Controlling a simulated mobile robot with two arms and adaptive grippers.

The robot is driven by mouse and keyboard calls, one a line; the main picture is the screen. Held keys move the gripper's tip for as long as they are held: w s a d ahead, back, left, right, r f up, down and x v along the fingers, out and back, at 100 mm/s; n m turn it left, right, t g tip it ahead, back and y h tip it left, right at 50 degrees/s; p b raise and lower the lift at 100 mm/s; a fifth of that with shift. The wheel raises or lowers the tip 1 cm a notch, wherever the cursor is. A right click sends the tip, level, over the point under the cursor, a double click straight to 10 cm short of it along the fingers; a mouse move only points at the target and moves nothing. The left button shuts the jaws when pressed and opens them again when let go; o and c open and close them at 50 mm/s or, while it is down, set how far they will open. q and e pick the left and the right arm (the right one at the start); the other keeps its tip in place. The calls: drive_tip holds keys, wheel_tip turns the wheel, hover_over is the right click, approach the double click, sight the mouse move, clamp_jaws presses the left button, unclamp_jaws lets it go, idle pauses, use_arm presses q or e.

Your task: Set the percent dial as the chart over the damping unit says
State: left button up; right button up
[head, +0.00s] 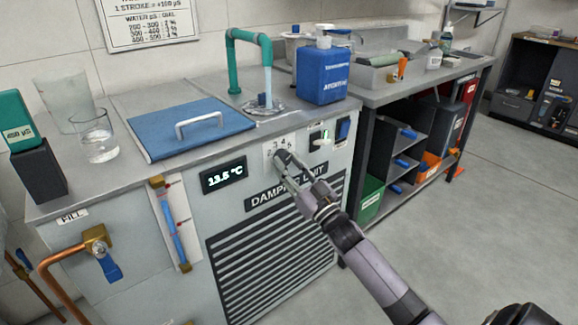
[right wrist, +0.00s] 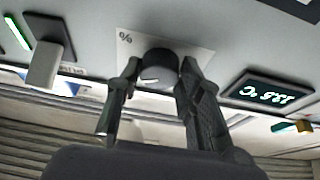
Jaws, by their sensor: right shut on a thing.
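The percent dial (right wrist: 158,68) is a dark round knob on a white plate marked % (right wrist: 125,40), on the front of the damping unit (head: 130,215). My right gripper (right wrist: 160,76) is shut on the dial, one finger on each side. In the head view the gripper (head: 284,163) covers most of the dial; a few scale numbers show above it. The chart (head: 150,22) hangs on the wall, with water µS ranges and dial values, the values too small to read surely. A green meter (head: 15,120) appears to read 450 µS. My left gripper is out of view.
Beside the dial are a 13.5 °C display (head: 223,175) and lit switch (head: 321,140). On top are a blue lid (head: 185,130), a glass of water (head: 97,138), a running green tap (head: 248,40) and a blue container (head: 322,75). The floor at right is clear.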

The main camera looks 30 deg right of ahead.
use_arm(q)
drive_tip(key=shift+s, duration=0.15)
use_arm(e)
drive_tip(key=n+y, duration=0.1)
drive_tip(key=n, duration=0.1)
drive_tip(key=n+y+p, duration=0.1)
drive_tip(key=n, duration=0.1)
drive_tip(key=shift+d+r+n+g, duration=0.1)
drive_tip(key=shift+d+n+g, duration=0.1)
drive_tip(key=shift+n+g, duration=0.15)
drive_tip(key=shift+n+y+p, duration=0.3)
drive_tip(key=shift+n+y, duration=0.2)
drive_tip(key=shift+n, duration=0.15)
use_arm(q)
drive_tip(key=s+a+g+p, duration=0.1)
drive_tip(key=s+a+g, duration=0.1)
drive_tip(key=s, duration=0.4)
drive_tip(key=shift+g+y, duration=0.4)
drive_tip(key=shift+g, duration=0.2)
use_arm(e)
drive_tip(key=shift+d+n+g+y, duration=0.1)
drive_tip(key=shift+n+g+y, duration=0.35)
drive_tip(key=shift+n, duration=0.8)
drive_tip(key=shift+d+n+g+y, duration=0.1)
drive_tip(key=shift+n+g+y, duration=0.35)
drive_tip(key=shift+n, duration=0.8)
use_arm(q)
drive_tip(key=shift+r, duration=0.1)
